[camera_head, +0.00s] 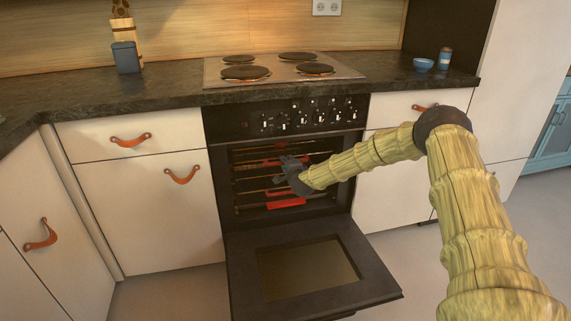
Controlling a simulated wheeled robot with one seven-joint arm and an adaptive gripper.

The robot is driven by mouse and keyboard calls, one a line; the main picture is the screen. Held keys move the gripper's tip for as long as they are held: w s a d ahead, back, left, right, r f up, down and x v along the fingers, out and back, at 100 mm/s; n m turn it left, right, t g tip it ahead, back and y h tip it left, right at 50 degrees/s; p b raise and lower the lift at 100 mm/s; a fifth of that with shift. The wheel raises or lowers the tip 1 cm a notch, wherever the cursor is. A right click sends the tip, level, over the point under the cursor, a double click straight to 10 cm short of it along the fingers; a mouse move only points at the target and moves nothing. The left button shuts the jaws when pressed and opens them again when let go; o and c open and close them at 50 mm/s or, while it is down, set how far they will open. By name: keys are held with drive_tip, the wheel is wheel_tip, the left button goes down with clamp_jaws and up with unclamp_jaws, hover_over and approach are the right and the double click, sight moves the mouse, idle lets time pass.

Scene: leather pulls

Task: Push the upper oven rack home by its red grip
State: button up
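The black oven (221,178) stands open under the cooktop, with its door (375,272) folded down toward me. Inside it are racks with red parts. A red strip of the upper rack (255,163) shows to the left of my gripper. A broad red grip (286,203) shows lower down, below my gripper. My dark gripper (286,162) is at the oven opening, in front of the upper rack, and hides part of it. The fingers are too small to tell whether they are open or touching the rack.
The open door sticks out below my arm. White drawers with leather pulls (131,141) flank the oven. The dark countertop (150,95) carries a cooktop (335,72), a blue container (126,57), a blue bowl (423,64) and a small jar (445,58). Floor is clear left of the door.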

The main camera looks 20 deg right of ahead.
drive_tip(key=o, duration=0.3)
drive_tip(key=shift+d+f, duration=0.1)
drive_tip(key=v, duration=1.2)
idle(0.3)
